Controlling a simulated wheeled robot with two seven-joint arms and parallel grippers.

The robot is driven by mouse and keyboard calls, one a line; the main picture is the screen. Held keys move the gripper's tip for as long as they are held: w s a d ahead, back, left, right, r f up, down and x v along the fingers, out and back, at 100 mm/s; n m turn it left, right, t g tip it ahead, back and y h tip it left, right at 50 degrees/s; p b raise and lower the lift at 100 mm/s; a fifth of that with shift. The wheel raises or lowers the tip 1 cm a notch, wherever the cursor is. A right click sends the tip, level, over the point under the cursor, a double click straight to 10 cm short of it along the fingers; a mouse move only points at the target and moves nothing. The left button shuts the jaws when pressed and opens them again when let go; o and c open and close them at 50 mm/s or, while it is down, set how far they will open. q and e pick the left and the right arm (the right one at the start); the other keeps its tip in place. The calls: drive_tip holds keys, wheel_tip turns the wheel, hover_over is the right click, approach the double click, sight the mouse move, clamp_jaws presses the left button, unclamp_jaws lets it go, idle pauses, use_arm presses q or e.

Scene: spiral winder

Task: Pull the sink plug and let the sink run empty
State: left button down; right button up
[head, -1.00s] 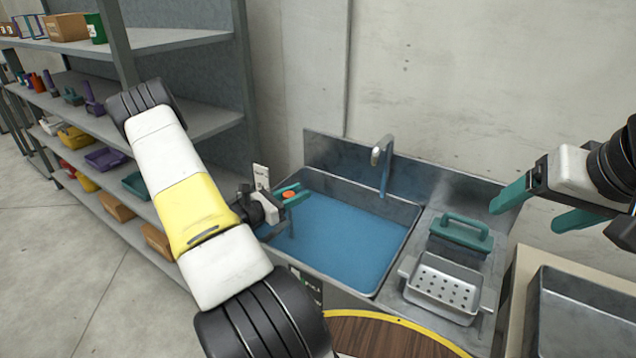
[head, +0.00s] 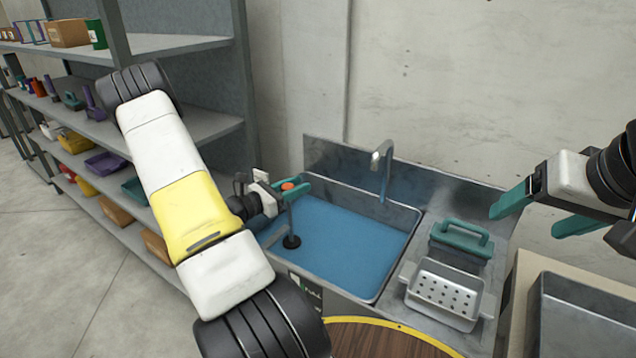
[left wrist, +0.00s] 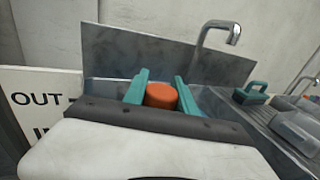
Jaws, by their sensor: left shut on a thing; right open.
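The sink (head: 410,245) holds blue water (head: 345,245). My left gripper (head: 296,189) is shut on the sink plug's orange knob (head: 288,186), above the left part of the sink. The plug's dark stem hangs below the knob, and its black stopper (head: 291,241) shows at the lower end, seemingly clear of the water. In the left wrist view the orange knob (left wrist: 161,95) sits between the two teal fingers; the stem and stopper are hidden there. My right gripper (head: 525,222) is open and empty, up at the right of the drainboard. The drain hole cannot be seen.
A faucet (head: 382,165) curves over the back of the sink. Shelves (head: 200,125) with bins stand at the left. Another metal basin (head: 585,310) is at the lower right.

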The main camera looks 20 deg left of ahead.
use_arm(q)
drive_tip(key=shift+r, duration=0.3)
drive_tip(key=c, duration=1)
unclamp_jaws()
drive_tip(key=shift+s+a+f, duration=0.1)
drive_tip(key=v, duration=0.7)
drive_tip(key=shift+s+a, duration=0.15)
drive_tip(key=shift+s, duration=0.1)
